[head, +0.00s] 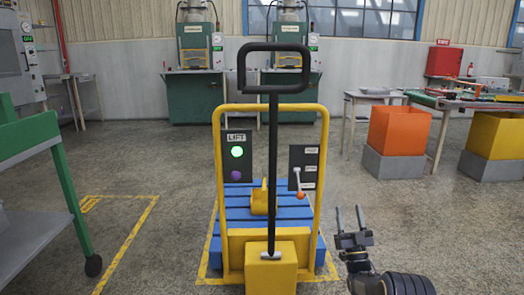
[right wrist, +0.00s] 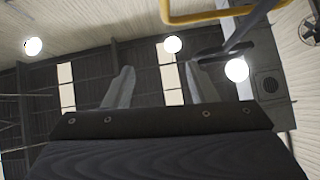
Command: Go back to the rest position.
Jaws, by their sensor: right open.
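My right gripper (head: 348,218) is at the lower right of the head view, pointing up, with its two fingers apart and nothing between them. In the right wrist view, its fingers (right wrist: 158,88) stand apart against the ceiling. It is to the right of the yellow lift truck frame (head: 322,165) and apart from it. My left gripper is in neither view.
The yellow lift truck has a black handle (head: 273,150), a green-lit button panel (head: 237,157) and an orange-knobbed lever (head: 300,193). A blue pallet (head: 238,216) lies at it. A green cart (head: 62,165) stands left. Orange (head: 398,138) and yellow (head: 495,135) bins stand right.

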